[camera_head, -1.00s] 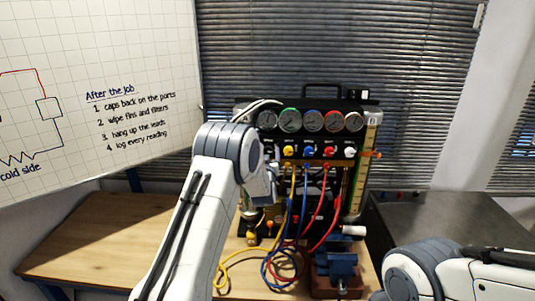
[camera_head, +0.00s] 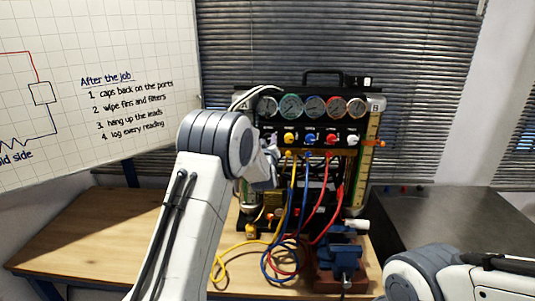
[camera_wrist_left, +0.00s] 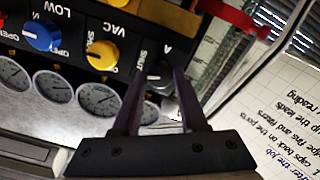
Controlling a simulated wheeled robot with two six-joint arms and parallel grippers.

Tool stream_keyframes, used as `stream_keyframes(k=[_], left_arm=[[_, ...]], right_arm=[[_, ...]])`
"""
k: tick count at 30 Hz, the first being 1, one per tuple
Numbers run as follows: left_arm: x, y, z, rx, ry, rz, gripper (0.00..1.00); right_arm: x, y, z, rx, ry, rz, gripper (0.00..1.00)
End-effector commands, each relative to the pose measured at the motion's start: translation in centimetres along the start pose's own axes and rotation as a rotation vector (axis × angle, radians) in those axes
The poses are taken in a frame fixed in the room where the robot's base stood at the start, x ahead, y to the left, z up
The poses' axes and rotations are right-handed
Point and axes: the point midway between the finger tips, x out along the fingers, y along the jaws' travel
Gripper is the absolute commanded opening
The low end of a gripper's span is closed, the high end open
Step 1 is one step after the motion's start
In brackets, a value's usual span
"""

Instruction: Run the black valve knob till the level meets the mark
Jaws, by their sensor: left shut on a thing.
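My left gripper (camera_wrist_left: 160,82) is shut on the black valve knob (camera_wrist_left: 157,74), which shows between the fingertips beside the SHUT lettering in the left wrist view. In the head view my left arm hides this knob and the gripper tips. Next to the knob in the left wrist view stands the clear gauge column A (camera_wrist_left: 212,55), with a red pointer (camera_wrist_left: 236,16) across it. I cannot make out the liquid level in it. My right arm is at the lower right of the head view; its gripper is not in view.
Yellow (camera_head: 290,139), blue (camera_head: 310,138), red (camera_head: 331,139) and white (camera_head: 352,140) knobs sit below the dials. Column B (camera_head: 367,148) has an orange pointer (camera_head: 374,143). Hoses hang in front, near a blue vise (camera_head: 340,257). Bare wooden bench (camera_head: 100,230) lies left.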

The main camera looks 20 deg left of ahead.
Motion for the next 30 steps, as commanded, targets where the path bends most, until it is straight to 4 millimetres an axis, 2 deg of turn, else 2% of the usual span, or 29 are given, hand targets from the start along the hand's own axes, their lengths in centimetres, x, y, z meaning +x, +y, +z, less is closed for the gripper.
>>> stream_keyframes(k=[1, 12, 21, 30], left_arm=[[0.0, -0.4, 0.8, -0.045, 0.006, 0.002, 0.00], [0.0, -0.4, 0.8, -0.399, 0.004, 0.002, 0.00], [0.0, -0.4, 0.7, -0.684, 0.003, 0.003, 0.00], [0.0, -0.3, 0.5, -0.959, 0.001, 0.001, 0.00]], right_arm=[[2.2, 0.2, 0.1, -0.001, 0.000, 0.000, 0.00], [9.5, 0.7, 0.5, -0.004, 0.000, 0.000, 0.00], [14.6, 1.1, 0.8, -0.004, 0.000, 0.000, 0.00], [18.4, 1.3, 1.0, -0.004, 0.000, 0.000, 0.00]])
